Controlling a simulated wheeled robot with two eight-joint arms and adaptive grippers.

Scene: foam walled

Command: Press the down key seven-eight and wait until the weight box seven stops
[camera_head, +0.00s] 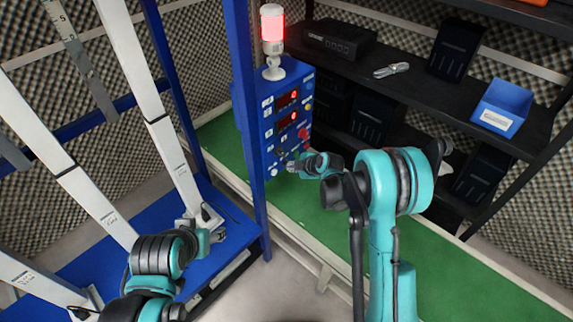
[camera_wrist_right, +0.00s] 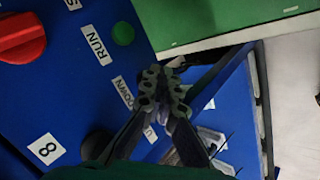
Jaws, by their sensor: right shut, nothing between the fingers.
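The blue control panel (camera_head: 262,125) stands upright with two lit red displays, the upper display (camera_head: 287,98) and the lower display (camera_head: 288,120). My right gripper (camera_head: 293,167) is at the lower part of the panel. In the right wrist view its fingers (camera_wrist_right: 165,82) are shut and empty, over the panel beside the DOWN label (camera_wrist_right: 123,92). They hide the key there, and I cannot tell whether they touch it. The RUN label (camera_wrist_right: 96,45), a green button (camera_wrist_right: 123,33) and a red knob (camera_wrist_right: 20,38) show nearby. My left gripper (camera_head: 207,240) is low at the left. Weight box seven cannot be made out.
A red-lit beacon (camera_head: 272,28) tops the panel. White labelled beams (camera_head: 172,150) rise from a blue base (camera_head: 232,230) at the left. A dark shelf (camera_head: 400,72) behind holds a blue bin (camera_head: 501,106). The green surface (camera_head: 470,270) at the right is clear.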

